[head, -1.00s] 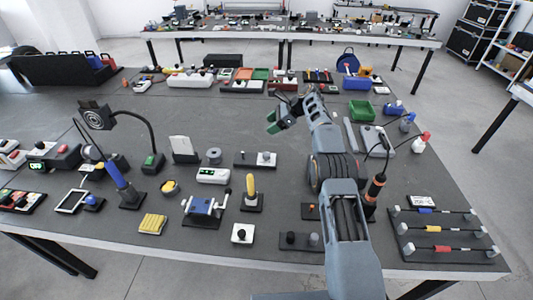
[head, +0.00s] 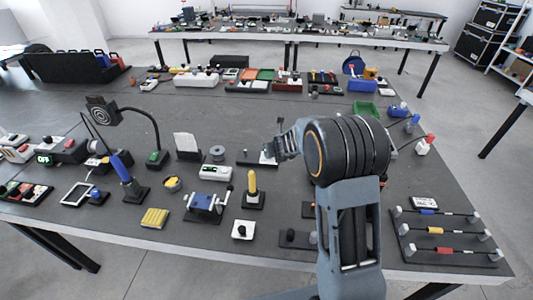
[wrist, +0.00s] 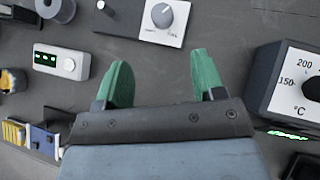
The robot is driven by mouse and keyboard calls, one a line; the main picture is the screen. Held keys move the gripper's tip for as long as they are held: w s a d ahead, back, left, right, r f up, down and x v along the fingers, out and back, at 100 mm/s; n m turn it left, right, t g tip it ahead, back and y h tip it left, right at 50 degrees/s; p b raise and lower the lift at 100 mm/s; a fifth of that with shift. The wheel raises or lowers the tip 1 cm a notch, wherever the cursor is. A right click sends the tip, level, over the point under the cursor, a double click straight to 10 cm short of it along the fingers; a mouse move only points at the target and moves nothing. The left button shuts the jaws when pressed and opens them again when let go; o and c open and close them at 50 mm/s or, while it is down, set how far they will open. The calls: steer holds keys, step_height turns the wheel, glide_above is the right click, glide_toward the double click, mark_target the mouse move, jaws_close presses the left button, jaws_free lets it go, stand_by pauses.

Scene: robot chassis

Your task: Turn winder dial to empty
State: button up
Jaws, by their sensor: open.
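In the head view this panel (head: 268,159) is partly hidden by my gripper (head: 275,148). In the wrist view my gripper (wrist: 162,78) is open, with its two green fingertips apart and nothing between them. The dial lies just beyond the fingertips, not touched by them.
A box with a black temperature dial (wrist: 312,87) is to the right in the wrist view. A white display unit (wrist: 60,62) is to the left, near a grey spool (wrist: 58,8). A yellow-handled lever (head: 252,184) and a blue crank device (head: 206,203) stand nearer in the head view.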

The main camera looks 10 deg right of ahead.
steer(key=x, duration=1.3)
steer(key=shift+w+d+f, duration=0.1)
steer(key=shift+w+f, duration=0.15)
steer(key=c, duration=0.9)
steer(key=shift+d, duration=0.15)
steer(key=shift+c, duration=0.2)
